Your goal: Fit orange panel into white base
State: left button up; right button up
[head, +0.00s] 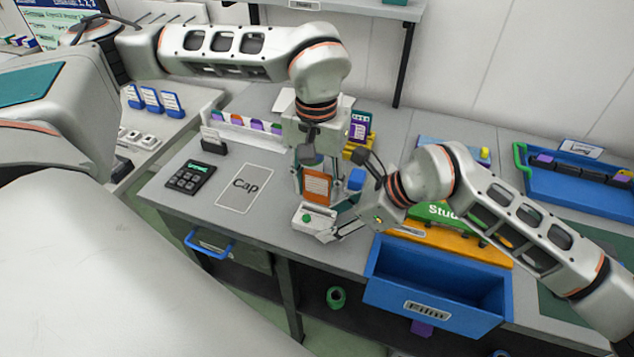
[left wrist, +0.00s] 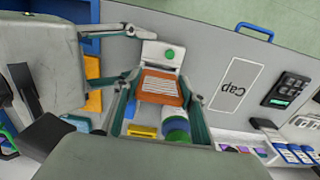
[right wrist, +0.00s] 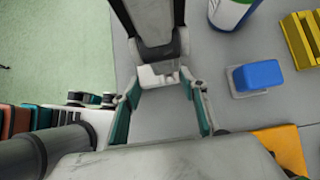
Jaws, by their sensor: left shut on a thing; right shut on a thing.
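The orange panel (head: 317,186) has white lines on its face and stands upright at my left gripper (head: 315,168). In the left wrist view, the orange panel (left wrist: 160,88) lies between the shut fingers. The white base (head: 312,219), with a green round button, is directly in front of and below the panel. It also shows in the left wrist view (left wrist: 151,52). My right gripper (head: 331,233) is shut on the base from the right. In the right wrist view, a pale part (right wrist: 158,76) sits between its fingertips. I cannot tell whether the panel's lower edge is inside the base.
A blue block (head: 356,180) stands close to the right of the panel. A blue drawer marked Film (head: 430,295) is pulled out at the front right. A Cap mat (head: 244,188) and a black keypad (head: 188,178) lie to the left, with bare grey table around them.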

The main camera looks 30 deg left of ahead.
aim_at(318, 173)
pick_arm(q)
jog(key=shift+f, duration=2.3)
dwell(2.0)
jog(key=o, duration=1.6)
jog(key=shift+c, duration=0.2)
jog(key=shift+r, duration=0.1)
jog(key=shift+r, duration=3.15)
jog(key=shift+d+r, duration=0.1)
jog(key=shift+r, duration=0.75)
pick_arm(e)
jog(key=shift+f, duration=0.1)
